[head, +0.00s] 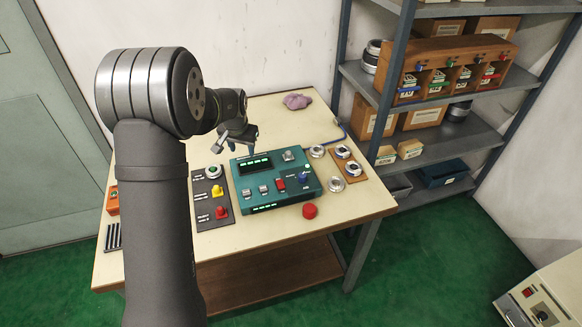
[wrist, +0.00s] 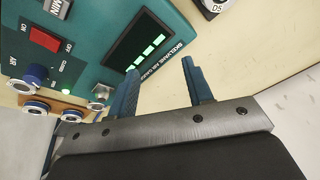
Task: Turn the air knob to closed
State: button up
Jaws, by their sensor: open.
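The teal control box (head: 270,205) sits on the cream table. Its blue air knob (head: 303,177) is at the box's right side, beside the red rocker switch (head: 280,184). In the wrist view the blue knob (wrist: 37,73) shows at the left, by the lettering "AIR" and what looks like "CLOSED". Which way the knob points is too small to tell. My gripper (head: 240,148) is above the back left of the box, apart from the knob. Its two blue fingers (wrist: 160,88) are spread, with nothing between them in the wrist view.
A lit green display (head: 255,165) is on the box. A dark panel (head: 212,198) with a round dial, a yellow and a red control lies left of it. Metal rings (head: 317,152) and a wooden ring board (head: 348,165) lie right. A red button (head: 309,211) stands in front.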

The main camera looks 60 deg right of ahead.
jog(key=s+d+r+m+y, duration=0.1)
jog(key=s+d+r+m, duration=0.15)
jog(key=s, duration=0.35)
jog(key=s+d+r+m, duration=0.1)
jog(key=s+r+m, duration=0.2)
jog(key=s+r, duration=0.15)
jog(key=m+g+y, duration=0.1)
jog(key=m, duration=0.3)
send_near(303, 175)
jog(key=f, duration=0.9)
jog(key=shift+w+d, duration=0.25)
jog(key=shift+w, duration=0.05)
jog(key=c, duration=1)
